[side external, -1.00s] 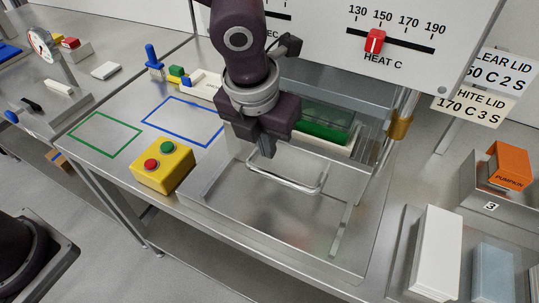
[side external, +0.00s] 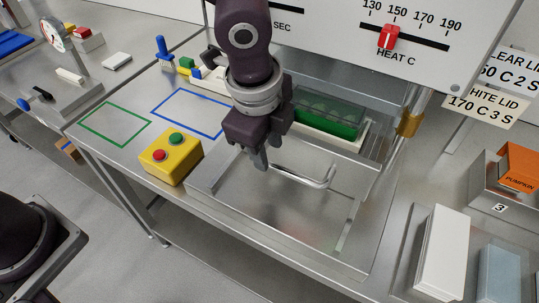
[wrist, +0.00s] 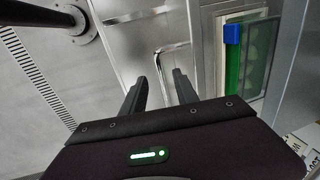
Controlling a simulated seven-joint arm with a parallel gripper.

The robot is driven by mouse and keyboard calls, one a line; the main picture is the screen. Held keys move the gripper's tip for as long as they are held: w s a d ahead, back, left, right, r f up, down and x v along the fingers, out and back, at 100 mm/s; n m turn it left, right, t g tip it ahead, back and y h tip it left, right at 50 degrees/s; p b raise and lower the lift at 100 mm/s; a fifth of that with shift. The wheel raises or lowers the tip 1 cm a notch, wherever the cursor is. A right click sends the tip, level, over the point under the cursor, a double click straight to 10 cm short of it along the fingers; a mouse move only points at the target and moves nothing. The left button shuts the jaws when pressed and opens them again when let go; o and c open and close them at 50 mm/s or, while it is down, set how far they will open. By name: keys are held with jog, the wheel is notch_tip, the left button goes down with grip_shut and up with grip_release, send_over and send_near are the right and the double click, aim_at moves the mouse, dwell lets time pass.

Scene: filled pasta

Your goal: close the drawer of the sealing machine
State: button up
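The sealing machine's steel drawer has a bar handle (side external: 303,182), and it stands out in front of the machine. A tray with green content under a clear cover (side external: 328,116) sits behind the handle. My gripper (side external: 260,162) points down beside the left end of the handle in the side view. In the wrist view, my gripper (wrist: 160,84) has its two fingers apart with nothing between them. The handle (wrist: 158,62) shows just beyond the fingertips; contact cannot be told. The tray (wrist: 246,62), with a blue block at its corner, is at right.
A yellow box with red and green buttons (side external: 170,156) stands left of the drawer. The machine's panel with a red heat slider (side external: 388,37) rises behind. A brass-coloured fitting (side external: 408,125) is on the post at right. The steel bench in front is clear.

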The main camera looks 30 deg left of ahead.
aim_at(271, 163)
jog(key=f, duration=0.3)
jog(key=shift+w+f, duration=0.35)
jog(key=shift+w, duration=0.05)
jog(key=shift+c, duration=0.3)
grip_shut()
jog(key=shift+w, duration=0.1)
dwell(0.7)
